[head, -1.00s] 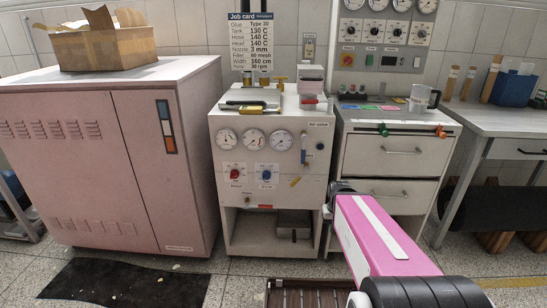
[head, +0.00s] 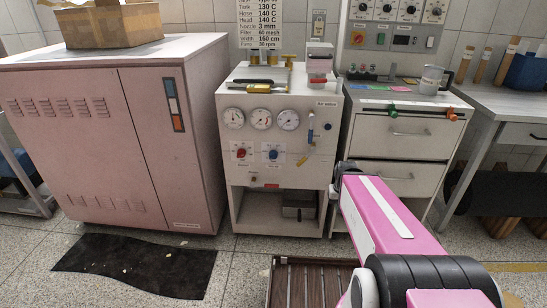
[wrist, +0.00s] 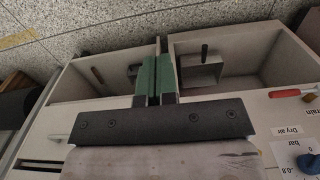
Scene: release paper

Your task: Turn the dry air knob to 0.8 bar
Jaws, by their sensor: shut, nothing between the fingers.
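The dry air knob is blue and sits on the front panel of the white cabinet, right of a red knob (head: 241,153); the blue knob (head: 273,154) is too small in the head view to read its setting. In the wrist view, the blue knob (wrist: 309,163) is partly cut off at the lower right edge, near upside-down "Dry air", "bar" and "0.8" print. My gripper (wrist: 155,65) has green fingers pressed together with nothing between them. It is in front of the cabinet's lower open bay, to the left of the knob in the wrist view and apart from it.
Three gauges (head: 261,118) sit above the knobs. A grey box (head: 298,206) stands in the open bay. A drawer unit (head: 395,152) is at the right and a pink cabinet (head: 95,160) at the left.

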